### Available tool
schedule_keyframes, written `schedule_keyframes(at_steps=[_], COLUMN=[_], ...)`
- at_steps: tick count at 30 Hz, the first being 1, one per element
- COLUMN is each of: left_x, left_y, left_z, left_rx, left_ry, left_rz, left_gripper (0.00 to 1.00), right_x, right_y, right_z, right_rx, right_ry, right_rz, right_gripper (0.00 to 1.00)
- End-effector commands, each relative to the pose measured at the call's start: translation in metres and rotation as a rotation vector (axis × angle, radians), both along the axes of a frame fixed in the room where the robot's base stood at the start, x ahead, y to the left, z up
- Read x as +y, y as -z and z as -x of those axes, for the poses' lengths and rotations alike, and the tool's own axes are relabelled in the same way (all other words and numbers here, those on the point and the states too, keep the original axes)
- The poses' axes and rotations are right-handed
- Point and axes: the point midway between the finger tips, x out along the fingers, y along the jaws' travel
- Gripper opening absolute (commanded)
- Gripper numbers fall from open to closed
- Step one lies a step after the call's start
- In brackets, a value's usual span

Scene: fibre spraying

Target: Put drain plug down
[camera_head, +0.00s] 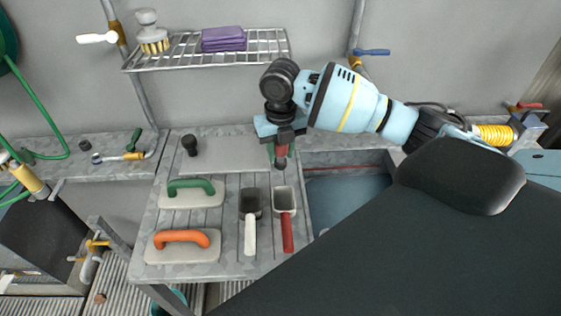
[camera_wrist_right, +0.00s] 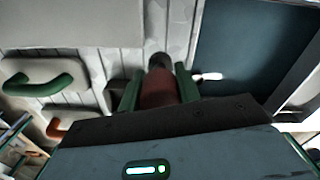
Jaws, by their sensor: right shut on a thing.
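My right gripper (camera_head: 281,150) comes down over the back right part of the slatted drain board (camera_head: 232,262). It is shut on a red drain plug (camera_head: 281,163) with a dark lower end. In the right wrist view the two green fingers of the gripper (camera_wrist_right: 158,88) clasp the reddish plug (camera_wrist_right: 160,90) from both sides. The plug's dark tip (camera_wrist_right: 157,61) points at the board; I cannot tell whether it touches. A second, black plug-like piece (camera_head: 190,146) stands at the board's back left. My left gripper is not in view.
A green-handled float (camera_head: 190,188), an orange-handled float (camera_head: 182,237), a white-handled scoop (camera_head: 250,235) and a red-handled scoop (camera_head: 287,230) lie on the board. The sink basin (camera_head: 345,200) is to the right. A wire shelf (camera_head: 190,63) hangs above.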

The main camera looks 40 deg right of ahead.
Motion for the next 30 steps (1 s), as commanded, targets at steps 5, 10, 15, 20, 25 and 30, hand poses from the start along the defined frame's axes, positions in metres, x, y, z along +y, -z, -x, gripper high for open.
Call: schedule_keyframes(at_steps=[5,10,15,20,25,30], left_x=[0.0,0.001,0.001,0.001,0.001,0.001], left_y=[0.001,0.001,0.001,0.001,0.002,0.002], left_z=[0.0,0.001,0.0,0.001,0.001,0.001], left_rx=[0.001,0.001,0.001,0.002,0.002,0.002], left_ry=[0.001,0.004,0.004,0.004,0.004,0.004], left_rz=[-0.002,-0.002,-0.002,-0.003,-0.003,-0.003], left_gripper=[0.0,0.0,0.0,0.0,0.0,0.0], right_x=[0.0,0.0,0.0,0.0,0.0,0.0], right_y=[0.026,0.042,0.042,0.045,0.046,0.046], right_z=[0.001,0.0,0.0,0.0,0.0,0.0], right_rx=[0.006,0.002,0.0,0.001,0.001,0.001], right_ry=[0.001,0.001,0.0,0.0,0.0,0.0], right_rz=[0.001,0.002,0.001,0.001,0.001,0.001], right_gripper=[0.09,0.09,0.09,0.09,0.47,0.55])
